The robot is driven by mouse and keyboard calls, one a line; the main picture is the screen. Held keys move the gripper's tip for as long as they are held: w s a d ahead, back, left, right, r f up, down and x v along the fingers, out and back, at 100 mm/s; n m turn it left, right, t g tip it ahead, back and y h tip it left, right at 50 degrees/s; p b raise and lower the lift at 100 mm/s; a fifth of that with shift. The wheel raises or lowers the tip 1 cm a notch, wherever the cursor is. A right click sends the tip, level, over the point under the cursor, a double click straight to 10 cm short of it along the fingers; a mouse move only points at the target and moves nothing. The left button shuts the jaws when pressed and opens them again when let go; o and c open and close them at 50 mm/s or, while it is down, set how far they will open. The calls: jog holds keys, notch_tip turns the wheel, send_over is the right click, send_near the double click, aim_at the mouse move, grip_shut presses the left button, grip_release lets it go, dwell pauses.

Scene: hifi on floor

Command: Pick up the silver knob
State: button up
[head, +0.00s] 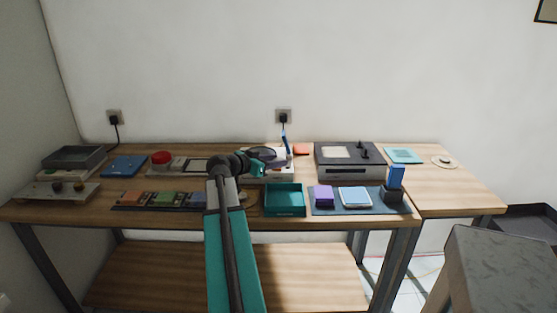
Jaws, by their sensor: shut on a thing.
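My arm reaches forward over the front of the table, and my gripper (263,166) is at a white box-like unit (280,177) with a dark round disc (262,153) on top. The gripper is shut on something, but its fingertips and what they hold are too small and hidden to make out. I cannot pick out a silver knob for certain. Small round knobs (57,187) show on a pale board at the far left, apart from my gripper.
A teal tray (285,213) lies just right of my arm. A hi-fi unit (350,172) stands behind a dark blue mat (380,209) bearing several items. A row of coloured blocks (163,198) is left of my arm. A grey block (495,270) stands at front right.

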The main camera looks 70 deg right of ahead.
jog(key=a+b, duration=0.1)
jog(key=a, duration=0.7)
jog(key=shift+s+r, duration=0.15)
jog(key=shift+r, duration=0.25)
jog(key=shift+s, duration=0.1)
dwell(0.4)
